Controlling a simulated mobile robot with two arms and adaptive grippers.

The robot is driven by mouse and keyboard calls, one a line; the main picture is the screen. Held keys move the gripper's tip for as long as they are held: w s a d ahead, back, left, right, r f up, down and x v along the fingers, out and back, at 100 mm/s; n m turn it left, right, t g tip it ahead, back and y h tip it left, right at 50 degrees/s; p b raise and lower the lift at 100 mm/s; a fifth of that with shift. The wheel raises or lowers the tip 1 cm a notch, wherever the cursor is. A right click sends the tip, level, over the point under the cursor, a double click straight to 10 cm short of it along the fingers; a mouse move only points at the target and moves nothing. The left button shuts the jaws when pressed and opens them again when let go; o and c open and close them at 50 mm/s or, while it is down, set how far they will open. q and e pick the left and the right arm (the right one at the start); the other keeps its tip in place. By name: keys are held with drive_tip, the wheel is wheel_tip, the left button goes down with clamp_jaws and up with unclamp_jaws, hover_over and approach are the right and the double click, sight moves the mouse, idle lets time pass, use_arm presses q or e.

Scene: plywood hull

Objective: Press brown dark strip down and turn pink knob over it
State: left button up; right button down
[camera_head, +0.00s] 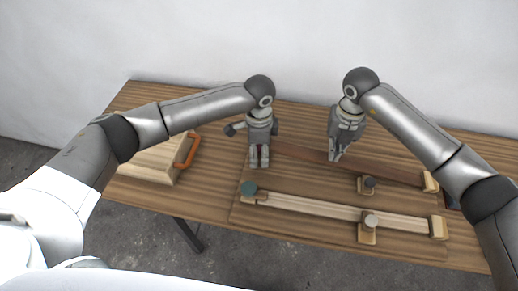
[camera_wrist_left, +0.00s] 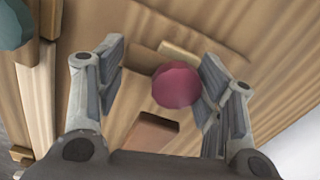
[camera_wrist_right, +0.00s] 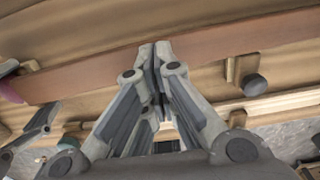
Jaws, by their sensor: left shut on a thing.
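The dark brown strip (camera_head: 300,152) lies along the board between my two grippers. Its near end (camera_wrist_left: 152,132) shows beside the pink knob (camera_wrist_left: 177,86) in the left wrist view.
Another dark knob (camera_head: 369,182) stands by the brown strip. A wooden box (camera_head: 145,164) with an orange handle (camera_head: 187,151) is at left.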

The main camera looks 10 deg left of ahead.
drive_tip(key=shift+f, duration=0.15)
drive_tip(key=shift+f, duration=0.6)
drive_tip(key=shift+f, duration=0.2)
